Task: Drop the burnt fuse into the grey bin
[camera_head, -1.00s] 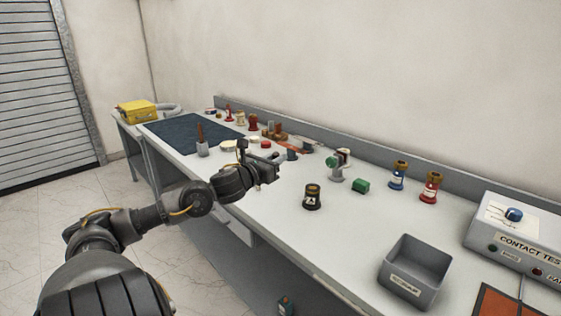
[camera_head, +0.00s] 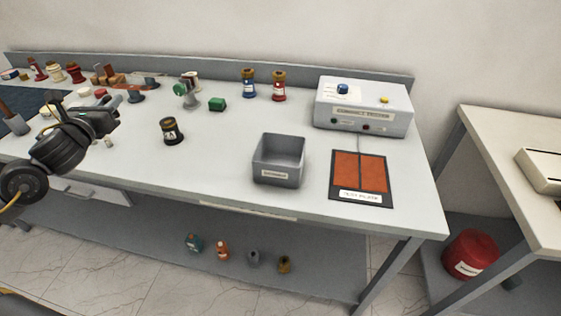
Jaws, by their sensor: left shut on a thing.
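The grey bin (camera_head: 279,172) stands open and empty near the front of the workbench, with a label on its front. My left gripper (camera_head: 112,119) is over the left part of the bench, well left of the bin. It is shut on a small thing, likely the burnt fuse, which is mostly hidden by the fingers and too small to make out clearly. My right gripper is out of view.
A black labelled jar-like part (camera_head: 172,131) stands between gripper and bin. The contact tester (camera_head: 362,112) and orange pad (camera_head: 360,173) lie right of the bin.

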